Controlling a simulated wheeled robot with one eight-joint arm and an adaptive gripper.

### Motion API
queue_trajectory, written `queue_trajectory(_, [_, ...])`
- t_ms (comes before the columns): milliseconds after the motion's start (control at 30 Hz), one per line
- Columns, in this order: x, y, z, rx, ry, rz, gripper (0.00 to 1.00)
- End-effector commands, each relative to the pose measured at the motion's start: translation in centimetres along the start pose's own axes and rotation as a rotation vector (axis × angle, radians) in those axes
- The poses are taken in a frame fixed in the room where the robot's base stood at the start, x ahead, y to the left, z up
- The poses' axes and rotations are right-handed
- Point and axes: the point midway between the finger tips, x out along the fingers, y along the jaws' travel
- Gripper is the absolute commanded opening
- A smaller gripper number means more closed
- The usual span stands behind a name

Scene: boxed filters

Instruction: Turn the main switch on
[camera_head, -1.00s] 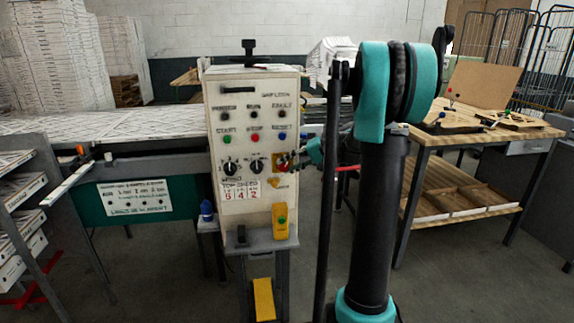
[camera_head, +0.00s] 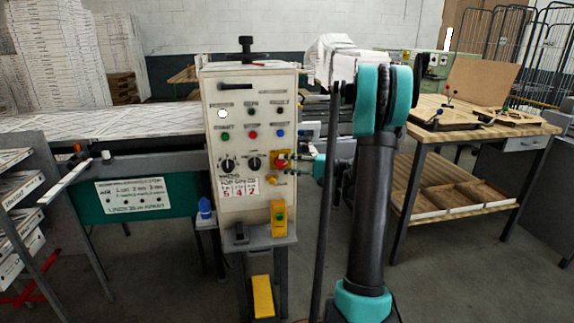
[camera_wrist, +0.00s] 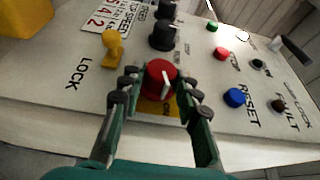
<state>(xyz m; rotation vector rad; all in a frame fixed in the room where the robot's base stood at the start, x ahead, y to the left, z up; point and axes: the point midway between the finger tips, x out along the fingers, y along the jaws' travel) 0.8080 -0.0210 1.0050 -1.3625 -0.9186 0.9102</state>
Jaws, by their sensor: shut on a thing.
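The main switch is a red rotary knob (camera_head: 281,160) on a yellow plate, at the right edge of the cream control panel (camera_head: 236,92). In the wrist view the red knob (camera_wrist: 158,72) has a pale pointer mark, with the yellow plate partly showing below it. My gripper (camera_wrist: 159,80) has one finger on each side of the knob and is shut on it. In the head view my gripper (camera_head: 297,165) reaches the knob from the right. A round lamp (camera_head: 222,113) at the panel's upper left shows bright white.
Beside the switch are a yellow lock knob (camera_wrist: 114,46), black dials (camera_wrist: 163,36), and a blue reset button (camera_wrist: 234,97). A conveyor table (camera_head: 150,118) stands left. A wooden workbench (camera_head: 478,128) stands right. Open floor lies in front.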

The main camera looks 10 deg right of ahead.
Motion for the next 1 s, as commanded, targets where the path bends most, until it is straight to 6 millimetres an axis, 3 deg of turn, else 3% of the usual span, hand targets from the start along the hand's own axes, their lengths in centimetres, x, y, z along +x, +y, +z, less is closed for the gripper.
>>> queue_trajectory(400, [0.06, -0.07, -0.21, 0.003, 0.003, -0.009, 0.03])
queue_trajectory(433, [0.06, -0.07, -0.21, 0.003, 0.003, -0.009, 0.33])
queue_trajectory(600, [0.05, -0.04, -0.19, 0.003, 0.003, -0.008, 0.53])
queue_trajectory(1000, [-0.79, 0.0, -0.11, 0.002, 0.002, -0.007, 0.53])
